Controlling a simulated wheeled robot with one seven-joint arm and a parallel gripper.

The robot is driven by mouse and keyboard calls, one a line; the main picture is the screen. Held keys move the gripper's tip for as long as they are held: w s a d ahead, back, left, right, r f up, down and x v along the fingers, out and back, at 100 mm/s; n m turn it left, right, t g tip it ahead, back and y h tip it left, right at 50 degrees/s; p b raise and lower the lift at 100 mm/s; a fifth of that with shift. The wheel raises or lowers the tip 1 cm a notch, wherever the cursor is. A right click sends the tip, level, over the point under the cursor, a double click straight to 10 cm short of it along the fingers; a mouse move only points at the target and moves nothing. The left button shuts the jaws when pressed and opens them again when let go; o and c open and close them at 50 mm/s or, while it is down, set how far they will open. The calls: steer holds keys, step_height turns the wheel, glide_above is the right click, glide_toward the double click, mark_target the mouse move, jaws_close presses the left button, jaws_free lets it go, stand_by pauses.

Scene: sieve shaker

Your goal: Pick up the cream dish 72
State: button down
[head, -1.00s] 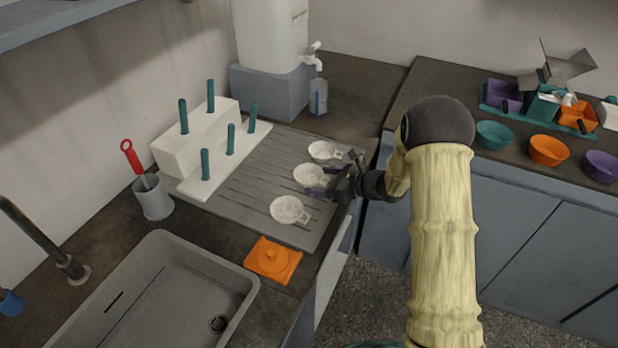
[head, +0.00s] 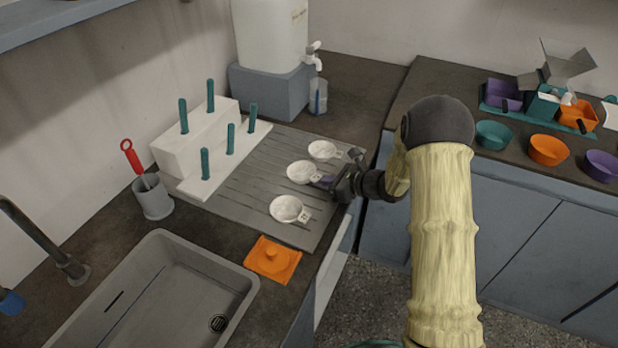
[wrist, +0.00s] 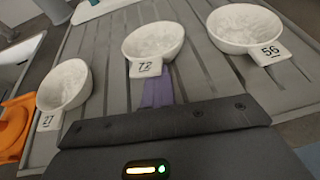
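The cream dish 72 (head: 302,172) is the middle of three cream dishes on the grey ribbed draining board (head: 250,190). In the wrist view the dish (wrist: 153,40) is upright, with its tag reading 72 towards me. My gripper (head: 325,181) reaches in from the right. Its purple fingers (wrist: 158,88) are together at the tag tab of dish 72 and look shut on it. The fingertips are partly hidden behind the tag. I cannot tell whether the dish is clear of the board.
Cream dish 27 (wrist: 64,87) stands to the left in the wrist view, and cream dish 56 (wrist: 243,27) to the right, both close by. A white stepped rack with teal pegs (head: 195,140) stands behind.

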steer(key=c, duration=0.6)
jaws_free()
steer(key=shift+o, duration=0.2)
steer(key=shift+d, duration=0.1)
steer(key=v, duration=1.7)
steer(key=shift+s, duration=0.25)
